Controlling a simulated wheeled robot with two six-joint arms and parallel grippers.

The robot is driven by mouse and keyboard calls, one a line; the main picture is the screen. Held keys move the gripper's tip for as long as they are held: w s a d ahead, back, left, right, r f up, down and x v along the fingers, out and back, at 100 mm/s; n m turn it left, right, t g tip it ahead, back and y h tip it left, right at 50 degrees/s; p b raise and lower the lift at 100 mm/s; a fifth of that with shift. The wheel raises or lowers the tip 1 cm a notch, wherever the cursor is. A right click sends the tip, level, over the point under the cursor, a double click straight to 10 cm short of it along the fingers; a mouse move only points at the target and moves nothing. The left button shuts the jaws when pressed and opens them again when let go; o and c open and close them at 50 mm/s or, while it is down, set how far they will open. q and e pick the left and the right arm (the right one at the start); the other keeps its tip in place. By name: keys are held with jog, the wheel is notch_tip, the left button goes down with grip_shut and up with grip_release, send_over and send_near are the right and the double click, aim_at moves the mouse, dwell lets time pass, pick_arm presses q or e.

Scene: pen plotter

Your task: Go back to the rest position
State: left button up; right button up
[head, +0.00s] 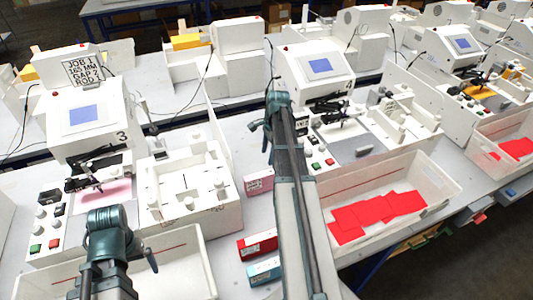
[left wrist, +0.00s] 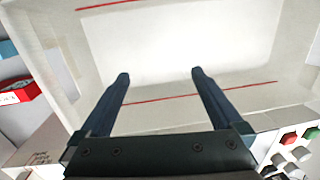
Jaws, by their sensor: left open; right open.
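My left gripper (head: 128,252) is low at the left in the head view, over an open white bin (head: 192,256). In the left wrist view its two dark fingers (left wrist: 160,74) stand apart with nothing between them. The bin's pale floor (left wrist: 165,45) with red lines shows beyond them, and no sheet shows there. My right gripper (head: 263,128) is near the middle of the head view, at the left edge of plotter 4. Its jaws are small and partly hidden by my arm, and no held object shows.
Plotter 3 (head: 87,117) and its white fixture box (head: 190,212) stand beyond my left gripper. Red (head: 258,245) and light blue (head: 264,270) boxes lie between the arms. A bin (head: 445,184) with red sheets (head: 380,211) is right of my right arm. Plotter 4 (head: 318,70) stands behind.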

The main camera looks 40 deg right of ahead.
aim_at(264, 174)
pick_arm(q)
jog(key=shift+r, duration=0.25)
pick_arm(e)
jog(key=shift+r, duration=0.25)
pick_arm(q)
notch_tip(264, 174, down, 12)
jog(key=b, duration=1.2)
pick_arm(e)
jog(key=f, duration=0.4)
jog(key=a+f, duration=0.1)
jog(key=f, duration=0.7)
jog(key=shift+w+a, duration=0.3)
pick_arm(q)
jog(key=shift+r, duration=0.1)
pick_arm(e)
jog(key=shift+r, duration=0.1)
